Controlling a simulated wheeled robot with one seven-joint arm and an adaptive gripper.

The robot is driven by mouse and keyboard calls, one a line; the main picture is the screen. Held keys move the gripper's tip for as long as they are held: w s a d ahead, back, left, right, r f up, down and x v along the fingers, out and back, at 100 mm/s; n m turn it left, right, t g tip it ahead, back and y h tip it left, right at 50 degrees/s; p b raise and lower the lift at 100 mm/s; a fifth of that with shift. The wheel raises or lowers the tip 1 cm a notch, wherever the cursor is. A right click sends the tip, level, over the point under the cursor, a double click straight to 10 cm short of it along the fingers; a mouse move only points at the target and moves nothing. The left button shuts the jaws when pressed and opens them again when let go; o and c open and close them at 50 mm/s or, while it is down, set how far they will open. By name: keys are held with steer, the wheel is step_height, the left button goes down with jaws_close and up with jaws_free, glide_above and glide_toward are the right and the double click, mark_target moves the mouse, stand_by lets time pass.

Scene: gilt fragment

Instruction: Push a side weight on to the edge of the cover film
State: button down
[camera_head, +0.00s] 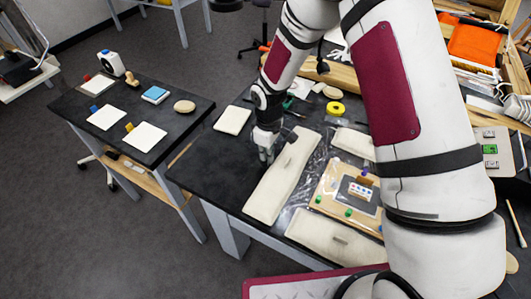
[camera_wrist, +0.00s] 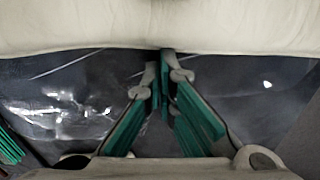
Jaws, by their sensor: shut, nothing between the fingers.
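A long cream side weight (camera_head: 285,178) lies on the black table, left of a wooden board. Its near side fills the top of the wrist view (camera_wrist: 80,25). The clear cover film (camera_head: 318,152) shows as a glossy, creased sheet between this weight and the board. Glossy, creased film also shows around the fingers in the wrist view (camera_wrist: 60,105). My gripper (camera_head: 266,158) is shut and empty, low at the left long side of the weight. In the wrist view its fingertips (camera_wrist: 163,60) are at the weight's edge; whether they touch is unclear.
Other cream weights lie at the front (camera_head: 334,238) and back (camera_head: 352,142) of the wooden board (camera_head: 330,185), which bears a small panel and green knobs. A yellow ring (camera_head: 335,108) sits behind.

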mark_target(280, 160)
steer(key=d, duration=0.1)
steer(key=s+d, duration=0.1)
steer(key=s+d+p, duration=0.1)
steer(key=shift+s+d, duration=0.25)
steer(key=shift+d, duration=0.1)
steer(key=shift+w, duration=0.1)
steer(key=a, duration=0.1)
steer(key=w+a+b, duration=0.1)
steer(key=w+a, duration=0.1)
steer(key=shift+w+a+f+b, duration=0.15)
steer(key=shift+w+a+b, duration=0.1)
steer(key=shift+a+b, duration=0.05)
step_height(280, 160, up, 10)
steer(key=shift+s+d+r+b, duration=0.15)
steer(key=shift+s+r+b, duration=0.05)
steer(key=shift+b, duration=0.2)
